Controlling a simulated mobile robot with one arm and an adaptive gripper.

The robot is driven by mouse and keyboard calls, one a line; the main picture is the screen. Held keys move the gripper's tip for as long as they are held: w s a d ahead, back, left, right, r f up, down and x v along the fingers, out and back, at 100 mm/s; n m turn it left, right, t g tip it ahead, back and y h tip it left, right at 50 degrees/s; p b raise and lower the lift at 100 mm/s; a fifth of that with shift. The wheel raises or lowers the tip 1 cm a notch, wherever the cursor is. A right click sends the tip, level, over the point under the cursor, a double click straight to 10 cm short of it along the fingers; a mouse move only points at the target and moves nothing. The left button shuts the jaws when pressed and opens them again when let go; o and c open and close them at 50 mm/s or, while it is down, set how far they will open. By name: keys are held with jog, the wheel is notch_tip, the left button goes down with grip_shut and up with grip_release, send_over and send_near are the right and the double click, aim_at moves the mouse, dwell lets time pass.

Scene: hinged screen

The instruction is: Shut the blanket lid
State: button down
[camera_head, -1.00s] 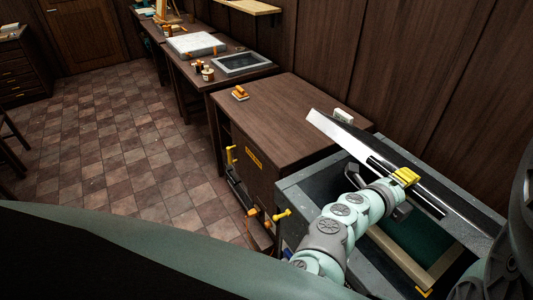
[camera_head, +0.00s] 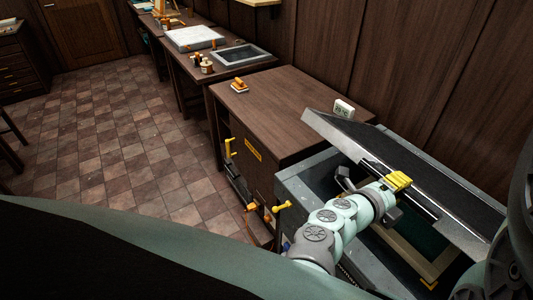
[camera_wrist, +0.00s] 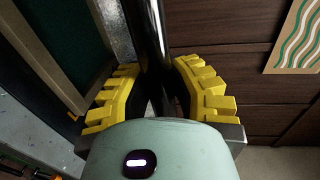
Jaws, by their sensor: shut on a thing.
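The blanket lid (camera_head: 400,158) is a dark panel with a pale edge, tilted partly open over a grey box (camera_head: 290,190). My gripper (camera_head: 398,181) has yellow fingers closed on the lid's free edge, along a dark, shiny bar. In the wrist view, the bar (camera_wrist: 155,40) runs between the two yellow fingers, which hide part of it. Below the lid, the box interior shows a wooden frame (camera_head: 405,253) around a green surface, also seen in the wrist view (camera_wrist: 40,40).
A dark wood cabinet (camera_head: 290,105) stands beside the box, with a small white clock-like device (camera_head: 343,108) and an orange-topped block (camera_head: 239,85). Yellow handles (camera_head: 282,206) stick out at the front. A panelled wall is close behind; tiled floor lies open at left.

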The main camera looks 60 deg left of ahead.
notch_tip(320, 180, down, 6)
jog(key=s+b, duration=0.2)
jog(key=b, duration=0.3)
jog(key=shift+s+a+f, duration=0.15)
jog(key=shift+s+f, duration=0.1)
jog(key=shift+s, duration=0.05)
jog(key=c, duration=1.2)
grip_release()
jog(key=shift+s+r, duration=0.1)
jog(key=shift+s, duration=0.05)
jog(key=o, duration=0.4)
jog(key=shift+c, duration=0.2)
